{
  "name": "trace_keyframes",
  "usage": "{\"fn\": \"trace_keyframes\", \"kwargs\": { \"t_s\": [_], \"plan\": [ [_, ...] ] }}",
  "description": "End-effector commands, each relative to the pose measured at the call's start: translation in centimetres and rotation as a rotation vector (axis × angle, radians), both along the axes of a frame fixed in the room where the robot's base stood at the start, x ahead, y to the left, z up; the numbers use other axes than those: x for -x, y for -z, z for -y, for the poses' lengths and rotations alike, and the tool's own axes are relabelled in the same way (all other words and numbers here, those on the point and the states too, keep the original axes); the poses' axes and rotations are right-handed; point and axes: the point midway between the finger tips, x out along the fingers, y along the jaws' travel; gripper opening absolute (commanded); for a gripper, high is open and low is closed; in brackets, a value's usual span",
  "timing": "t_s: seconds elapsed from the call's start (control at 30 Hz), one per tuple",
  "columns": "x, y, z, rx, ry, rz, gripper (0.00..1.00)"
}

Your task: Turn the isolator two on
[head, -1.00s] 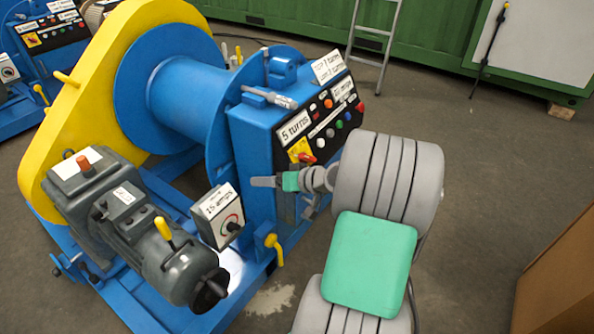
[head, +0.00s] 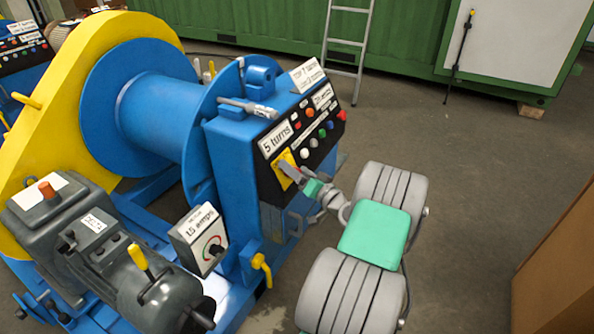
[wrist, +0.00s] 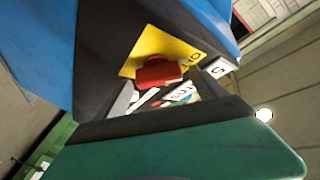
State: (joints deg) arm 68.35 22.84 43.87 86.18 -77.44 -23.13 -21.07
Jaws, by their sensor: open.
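A yellow plate (head: 285,169) with a red rotary switch sits at the lower front of the control panel, below the "5 turns" label. I cannot read which isolator it is. My gripper (head: 291,172) is in front of this plate and covers most of the red switch in the head view. In the wrist view the red knob (wrist: 158,72) shows in front of the yellow plate (wrist: 150,44), just beyond my open fingers. I see no clear contact between fingers and knob.
Coloured buttons (head: 322,132) lie right of the plate, close to my gripper. A "1.5 amps" box (head: 200,238) and a yellow lever (head: 262,267) stand below. A blue drum (head: 150,115) is left. Floor on the right is open, up to a brown box (head: 560,260).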

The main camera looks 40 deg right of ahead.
Motion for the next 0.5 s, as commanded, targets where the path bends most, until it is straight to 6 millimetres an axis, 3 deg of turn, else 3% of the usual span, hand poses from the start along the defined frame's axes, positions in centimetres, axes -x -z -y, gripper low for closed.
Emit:
{"fn": "trace_keyframes", "kwargs": {
  "t_s": [0.17,0.5],
  "plan": [
    [0.01,0.01,-0.01,0.000,0.000,0.000,0.80],
    [0.02,0.02,-0.01,0.000,-0.001,-0.001,0.52]
  ]
}}
